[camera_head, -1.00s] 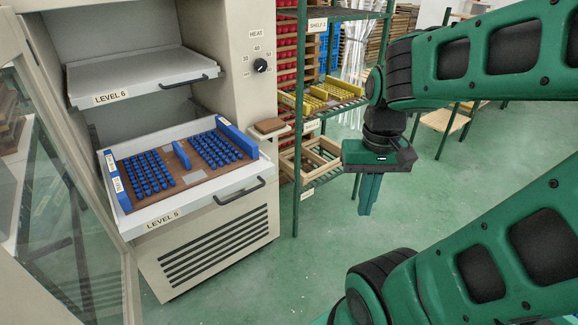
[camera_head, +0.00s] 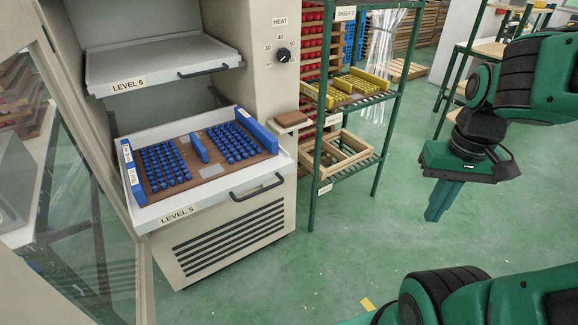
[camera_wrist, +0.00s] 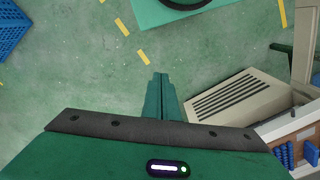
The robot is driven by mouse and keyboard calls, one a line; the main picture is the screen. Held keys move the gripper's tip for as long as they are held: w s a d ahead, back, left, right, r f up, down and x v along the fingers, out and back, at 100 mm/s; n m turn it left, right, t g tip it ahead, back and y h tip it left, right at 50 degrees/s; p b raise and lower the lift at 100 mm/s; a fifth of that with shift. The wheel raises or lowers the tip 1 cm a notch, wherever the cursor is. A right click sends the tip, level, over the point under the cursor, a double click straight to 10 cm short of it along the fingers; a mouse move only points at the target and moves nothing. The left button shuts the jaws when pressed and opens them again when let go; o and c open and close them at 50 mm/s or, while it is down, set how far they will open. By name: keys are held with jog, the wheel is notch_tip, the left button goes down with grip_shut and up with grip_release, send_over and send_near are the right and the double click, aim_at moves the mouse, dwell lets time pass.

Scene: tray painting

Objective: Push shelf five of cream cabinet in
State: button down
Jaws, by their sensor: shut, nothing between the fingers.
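The cream cabinet (camera_head: 262,120) stands at the left in the head view with its glass door open. Its shelf labelled LEVEL 5 (camera_head: 225,212) is slid out past the cabinet front and has a black bar handle (camera_head: 258,190). On it lies a brown tray with rows of blue pieces (camera_head: 168,168). My gripper (camera_head: 436,215) is shut and empty, pointing down over the floor well right of the shelf. In the wrist view my gripper (camera_wrist: 161,80) shows its fingers together, and the cabinet's vented base (camera_wrist: 235,105) is at the right.
The shelf labelled LEVEL 6 (camera_head: 150,68) is above. The open glass door (camera_head: 95,190) flanks the left. A green rack (camera_head: 345,172) with yellow pieces and wooden frames stands right of the cabinet. The green floor (camera_head: 330,250) in front is clear.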

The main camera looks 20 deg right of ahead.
jog(key=w+a+n, duration=0.1)
jog(key=w+n, duration=0.3)
jog(key=w, duration=0.2)
jog(key=n+t+y, duration=0.4)
jog(key=n+y, duration=0.2)
jog(key=n, duration=1.5)
send_near(290, 166)
jog(key=s+a+f, duration=0.4)
jog(key=f, duration=0.1)
jog(key=shift+w+a+f, duration=0.1)
jog(key=shift+w+a, duration=0.2)
jog(key=shift+w, duration=0.4)
jog(key=shift+w+a, duration=0.35)
jog(key=shift+w, duration=0.4)
jog(key=shift+w+a+f, duration=0.1)
jog(key=shift+w+a, duration=0.2)
jog(key=shift+w, duration=0.4)
